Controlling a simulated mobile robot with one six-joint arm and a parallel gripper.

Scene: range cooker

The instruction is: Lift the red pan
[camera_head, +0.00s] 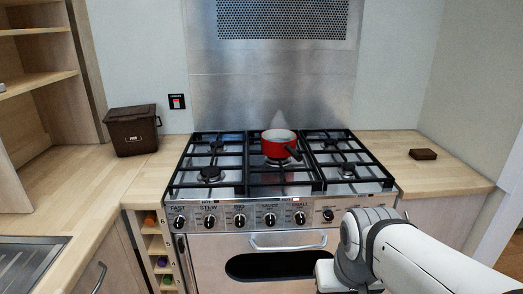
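The red pan (278,145) is small, with a white inside and a dark handle (294,153) that points toward the lower right. It stands upright on the black grate at the back middle of the range cooker (250,217). Faint steam or haze shows above it. My white and grey arm comes in from the lower right, in front of the cooker and well apart from the pan. My gripper is not visible in this view.
Black grates (212,172) cover the cooktop and are otherwise empty. A dark brown bin (133,130) stands on the left counter (75,170). A small brown block (423,154) lies on the right counter (440,178). A steel backsplash (270,95) rises behind the pan.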

